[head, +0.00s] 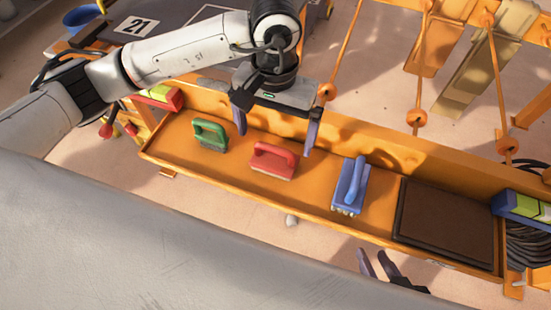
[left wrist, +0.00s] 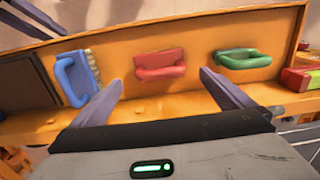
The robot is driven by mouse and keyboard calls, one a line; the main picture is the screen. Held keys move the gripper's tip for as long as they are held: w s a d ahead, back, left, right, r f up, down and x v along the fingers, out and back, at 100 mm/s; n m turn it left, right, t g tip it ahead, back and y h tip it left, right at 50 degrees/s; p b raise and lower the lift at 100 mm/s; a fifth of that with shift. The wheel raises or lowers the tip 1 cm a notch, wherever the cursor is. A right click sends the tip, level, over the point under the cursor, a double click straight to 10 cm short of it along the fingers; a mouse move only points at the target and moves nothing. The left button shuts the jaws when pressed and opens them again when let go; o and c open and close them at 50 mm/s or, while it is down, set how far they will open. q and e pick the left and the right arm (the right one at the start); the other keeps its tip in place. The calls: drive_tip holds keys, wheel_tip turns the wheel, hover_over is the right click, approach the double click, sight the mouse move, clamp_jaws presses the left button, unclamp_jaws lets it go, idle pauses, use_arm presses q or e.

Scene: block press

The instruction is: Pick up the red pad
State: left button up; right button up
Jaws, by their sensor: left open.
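The red pad (head: 273,161), a block with a handle on top, lies in the orange tray (head: 170,150) between the green and blue ones. In the left wrist view the red pad (left wrist: 160,64) appears between and beyond my fingertips. My left gripper (head: 275,140) is open and empty, with its fingers spread above the tray near the red pad. Nothing is between its fingers in the left wrist view (left wrist: 161,79). My right gripper (head: 375,255) shows only its fingers at the bottom edge; they are apart and empty.
A green brush (head: 209,135) lies left of the red pad and a blue brush (head: 350,186) lies right of it. A dark brown flat pad (head: 445,222) fills the tray's right end. Orange rods (head: 416,80) stand behind the tray.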

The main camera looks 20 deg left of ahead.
sight(275, 147)
use_arm(q)
wheel_tip(275, 147, down, 7)
drive_tip(key=shift+b, duration=0.4)
drive_tip(key=c, duration=1.1)
drive_tip(key=shift+r, duration=0.1)
wheel_tip(275, 147, up, 10)
drive_tip(key=shift+f+p, duration=0.1)
drive_tip(key=shift+p, duration=0.55)
